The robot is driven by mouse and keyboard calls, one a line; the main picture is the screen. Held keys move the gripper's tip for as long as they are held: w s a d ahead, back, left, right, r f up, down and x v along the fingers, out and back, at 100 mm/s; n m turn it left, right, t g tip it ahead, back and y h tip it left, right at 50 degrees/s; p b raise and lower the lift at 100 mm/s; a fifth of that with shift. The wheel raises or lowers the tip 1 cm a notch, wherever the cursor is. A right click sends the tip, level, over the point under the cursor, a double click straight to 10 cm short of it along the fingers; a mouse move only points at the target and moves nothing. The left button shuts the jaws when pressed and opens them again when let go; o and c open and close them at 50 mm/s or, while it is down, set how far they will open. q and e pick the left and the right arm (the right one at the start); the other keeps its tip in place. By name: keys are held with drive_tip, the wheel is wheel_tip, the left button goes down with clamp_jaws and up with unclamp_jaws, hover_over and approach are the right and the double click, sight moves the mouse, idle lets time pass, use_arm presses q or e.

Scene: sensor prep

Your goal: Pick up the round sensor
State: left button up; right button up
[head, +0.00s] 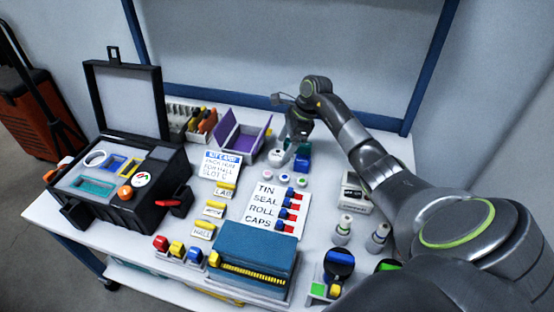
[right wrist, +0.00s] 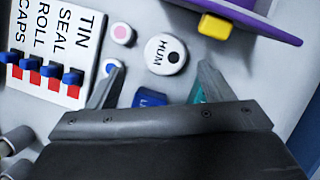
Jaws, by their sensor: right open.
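The round sensor (right wrist: 160,45) is a white disc marked HUM with a black dot, lying flat on the table in the right wrist view. It also shows in the head view as a small white disc (head: 275,158) just below my right gripper (head: 289,143). In the right wrist view my right gripper (right wrist: 162,68) is open, with its fingertips apart on either side of the sensor's near edge. Nothing is held. Whether the fingers touch the sensor or the table cannot be told. My left gripper is not in view.
A blue block (right wrist: 150,99) and a teal piece lie close to the fingers. Small discs, one pink (right wrist: 122,33), sit beside the sensor. A purple open bin (head: 240,140) stands behind. A label board (head: 262,217) and a black open case (head: 118,215) are left.

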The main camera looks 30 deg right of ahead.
sight(277, 154)
drive_tip(key=shift+w+b+x, duration=0.15)
drive_tip(key=shift+w+x, duration=0.05)
drive_tip(key=shift+x, duration=1.25)
drive_tip(key=shift+w+b+x, duration=0.15)
drive_tip(key=shift+w+x, duration=0.05)
drive_tip(key=shift+x, duration=1.25)
drive_tip(key=shift+r, duration=0.15)
drive_tip(key=c, duration=1)
drive_tip(key=shift+r, duration=0.1)
